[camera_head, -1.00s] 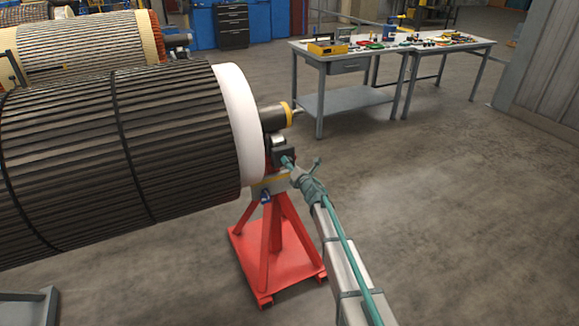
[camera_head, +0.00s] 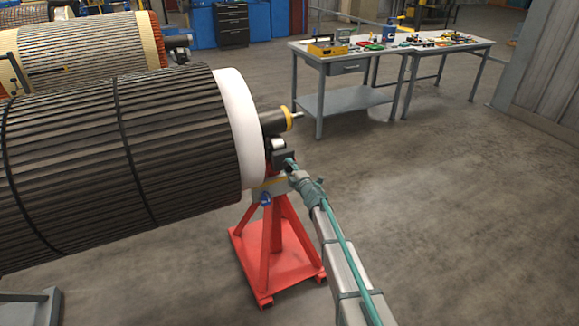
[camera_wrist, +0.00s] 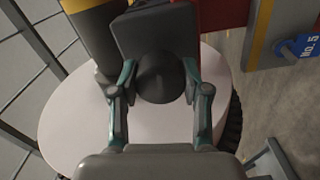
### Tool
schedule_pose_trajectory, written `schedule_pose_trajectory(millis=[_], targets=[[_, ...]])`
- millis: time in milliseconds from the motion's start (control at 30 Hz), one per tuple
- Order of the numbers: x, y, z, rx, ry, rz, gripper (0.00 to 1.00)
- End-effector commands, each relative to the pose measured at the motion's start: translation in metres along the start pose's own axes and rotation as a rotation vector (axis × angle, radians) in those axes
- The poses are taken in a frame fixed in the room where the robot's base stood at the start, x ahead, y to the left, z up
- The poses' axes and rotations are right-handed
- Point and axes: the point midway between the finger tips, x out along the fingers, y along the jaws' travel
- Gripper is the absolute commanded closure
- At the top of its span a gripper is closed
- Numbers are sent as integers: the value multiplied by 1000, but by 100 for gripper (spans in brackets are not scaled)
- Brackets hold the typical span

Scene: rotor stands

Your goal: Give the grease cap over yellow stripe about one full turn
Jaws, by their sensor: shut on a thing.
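The grease cap (camera_wrist: 160,78) is a dark round knob at the front of a dark grey block (camera_wrist: 157,28) in the wrist view. My gripper (camera_wrist: 160,88) has its two teal-jointed fingers on either side of the cap, shut on it. In the head view my gripper (camera_head: 291,164) is at the dark block (camera_head: 284,157) on top of the red stand (camera_head: 272,245); the cap is hidden there. A yellow stripe (camera_head: 271,182) crosses the grey head of the stand, just below the block. A yellow stripe also shows in the wrist view (camera_wrist: 258,30).
The big dark rotor (camera_head: 120,160) with its white end ring (camera_head: 241,125) is close to the left of my gripper. A blue tag (camera_wrist: 300,45) hangs by the stand. A workbench (camera_head: 350,98) with tools stands behind. The floor at right is clear.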

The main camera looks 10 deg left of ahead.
Motion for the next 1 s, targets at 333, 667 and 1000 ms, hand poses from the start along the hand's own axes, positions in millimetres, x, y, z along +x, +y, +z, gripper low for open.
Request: schedule_pose_trajectory(millis=[333, 667, 1000], targets=[[0, 2, 0, 328, 0, -1, 88], [0, 2, 0, 641, -1, -1, 88], [0, 2, -1, 964, 0, -1, 88]])
